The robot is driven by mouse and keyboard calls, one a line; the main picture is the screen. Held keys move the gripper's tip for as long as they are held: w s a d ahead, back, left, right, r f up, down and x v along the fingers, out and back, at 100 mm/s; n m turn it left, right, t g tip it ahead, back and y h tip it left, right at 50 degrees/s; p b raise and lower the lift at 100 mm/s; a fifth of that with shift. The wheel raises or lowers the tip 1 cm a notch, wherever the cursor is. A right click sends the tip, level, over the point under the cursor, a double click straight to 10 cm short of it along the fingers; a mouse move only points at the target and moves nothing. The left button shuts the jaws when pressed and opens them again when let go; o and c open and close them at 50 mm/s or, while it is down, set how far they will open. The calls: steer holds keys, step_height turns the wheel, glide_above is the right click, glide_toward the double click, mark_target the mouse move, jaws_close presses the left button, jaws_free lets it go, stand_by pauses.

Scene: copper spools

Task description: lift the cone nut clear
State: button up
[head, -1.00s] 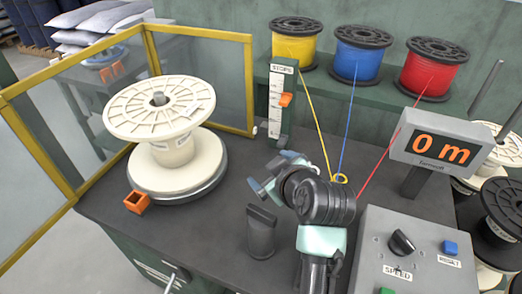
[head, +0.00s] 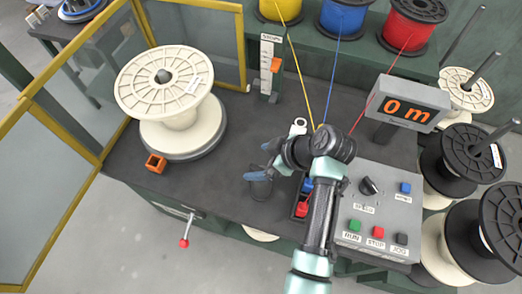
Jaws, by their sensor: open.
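An orange square piece (head: 155,163) lies in front of the turntable. The control box (head: 377,212) stands right of my arm, with a meter reading 0 m (head: 407,109) behind it. Yellow-framed panels (head: 200,42) guard the left. A red-knobbed lever (head: 186,232) juts from the front.

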steer(key=shift+f+b, duration=2.8)
steer(key=shift+f, duration=0.65)
jaws_close()
steer(key=shift+r, duration=0.1)
